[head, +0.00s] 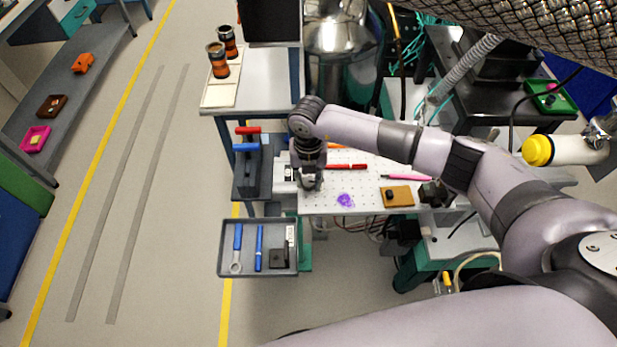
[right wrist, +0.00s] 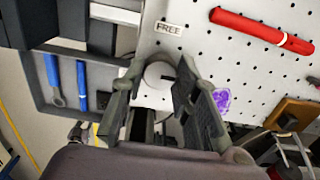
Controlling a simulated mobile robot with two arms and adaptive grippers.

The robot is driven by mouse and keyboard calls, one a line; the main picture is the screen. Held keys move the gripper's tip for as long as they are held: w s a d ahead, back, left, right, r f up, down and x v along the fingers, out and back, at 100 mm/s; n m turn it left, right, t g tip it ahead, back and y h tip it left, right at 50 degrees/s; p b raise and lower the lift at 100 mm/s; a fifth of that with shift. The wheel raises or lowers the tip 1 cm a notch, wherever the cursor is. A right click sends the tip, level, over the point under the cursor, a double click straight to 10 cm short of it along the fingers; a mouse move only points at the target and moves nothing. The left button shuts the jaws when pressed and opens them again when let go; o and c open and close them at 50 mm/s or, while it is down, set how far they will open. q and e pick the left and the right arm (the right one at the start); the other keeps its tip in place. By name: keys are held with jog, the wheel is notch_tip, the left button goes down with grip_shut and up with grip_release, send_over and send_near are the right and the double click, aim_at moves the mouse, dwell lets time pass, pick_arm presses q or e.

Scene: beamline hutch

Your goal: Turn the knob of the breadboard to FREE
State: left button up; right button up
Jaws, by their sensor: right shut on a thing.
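The breadboard (head: 360,165) is a pale plate with a grid of holes, and it fills much of the right wrist view (right wrist: 240,75). Its knob (right wrist: 159,75) is round and pale, near the board's left edge. A small FREE label (right wrist: 168,28) sits on the board above the knob in that view. My right gripper (head: 309,185) points down over the board's left end. In the right wrist view its two fingers (right wrist: 153,82) stand on either side of the knob, shut on it. The knob's pointing direction is unclear. My left gripper is not in view.
A red marker (right wrist: 262,30), a purple patch (head: 345,200) and a brown block (head: 397,196) lie on the board. A grey tray (head: 225,250) with blue tools hangs at the front left. A rack with red and blue handles (head: 247,147) stands left of the gripper.

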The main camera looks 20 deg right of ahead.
jog(key=n+b, duration=0.2)
jog(key=b, duration=0.1)
jog(key=shift+f+n, duration=0.2)
jog(key=shift+n, duration=0.1)
jog(key=n+b, duration=1.2)
jog(key=b, duration=0.1)
jog(key=shift+n, duration=0.3)
jog(key=shift+r+n+b, duration=0.2)
jog(key=shift+n+b, duration=1.2)
jog(key=o, duration=1.1)
jog(key=shift+o, duration=0.2)
